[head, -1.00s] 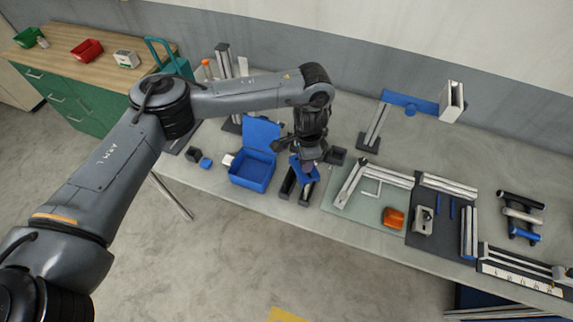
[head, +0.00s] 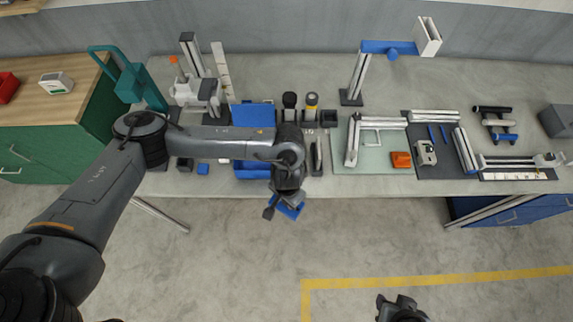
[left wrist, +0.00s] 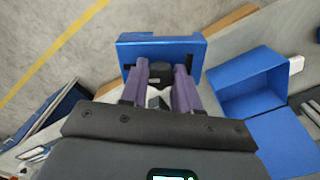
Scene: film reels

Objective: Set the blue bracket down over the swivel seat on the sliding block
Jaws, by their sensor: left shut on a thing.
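My left gripper (head: 283,205) is shut on the blue bracket (head: 290,209), held in front of the table's front edge, over the floor. In the left wrist view the bracket (left wrist: 165,48) lies across the tips of the purple fingers (left wrist: 160,85). A small light block (head: 549,159) sits at the right end of a rail with a scale, and a silver block (head: 426,153) stands on a dark mat. I cannot tell which is the sliding block, nor make out a swivel seat. My right gripper (head: 400,308) is at the bottom edge, far from the table.
An open blue box (head: 252,172) is behind the left forearm. A pale green mat (head: 372,158) holds silver bars and an orange block (head: 401,160). A tall post with a blue arm (head: 389,47) stands at the back. The floor in front is clear.

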